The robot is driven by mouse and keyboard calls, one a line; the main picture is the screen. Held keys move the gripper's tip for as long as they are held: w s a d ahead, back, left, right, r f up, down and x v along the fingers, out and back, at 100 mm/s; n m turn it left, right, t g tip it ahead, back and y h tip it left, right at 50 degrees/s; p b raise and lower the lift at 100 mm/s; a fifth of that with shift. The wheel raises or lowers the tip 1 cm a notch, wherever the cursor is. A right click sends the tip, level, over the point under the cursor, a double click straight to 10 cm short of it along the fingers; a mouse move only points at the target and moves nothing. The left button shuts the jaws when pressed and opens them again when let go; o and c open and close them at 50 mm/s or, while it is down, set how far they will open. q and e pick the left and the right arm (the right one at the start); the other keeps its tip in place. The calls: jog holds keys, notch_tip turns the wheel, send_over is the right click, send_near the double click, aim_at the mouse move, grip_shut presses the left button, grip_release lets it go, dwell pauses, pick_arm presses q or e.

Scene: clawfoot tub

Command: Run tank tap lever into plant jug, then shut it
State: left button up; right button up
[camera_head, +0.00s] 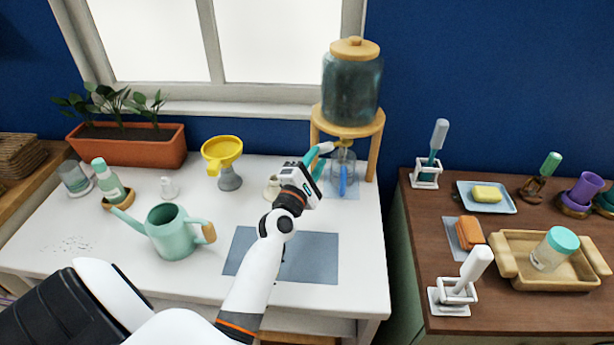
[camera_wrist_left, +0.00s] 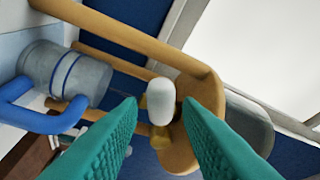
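The glass tank (camera_head: 352,88), with a wooden lid, stands on a round wooden stand (camera_head: 318,122) at the back of the white counter. A clear jug (camera_head: 349,157) with a blue handle sits under it; it also shows at left in the left wrist view (camera_wrist_left: 83,78). The tap lever's white rounded end (camera_wrist_left: 160,98) lies between the fingertips in the left wrist view, with yellowish tap parts behind it. My left gripper (camera_head: 322,158) is open at the tap, its teal fingers apart on either side of the lever end, with visible gaps. My right gripper is out of view.
A green watering can (camera_head: 172,232), a yellow funnel on a stand (camera_head: 221,152) and a planter (camera_head: 135,150) stand left of my arm. A grey-blue mat (camera_head: 312,258) lies in front. A brown cabinet (camera_head: 500,322) with bath items stands right.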

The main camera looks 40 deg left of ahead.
pick_arm(q)
jog(key=v, duration=0.5)
jog(key=shift+s+d+b, duration=0.1)
jog(key=shift+s+b, duration=0.25)
jog(key=shift+b, duration=0.05)
dwell(7.1)
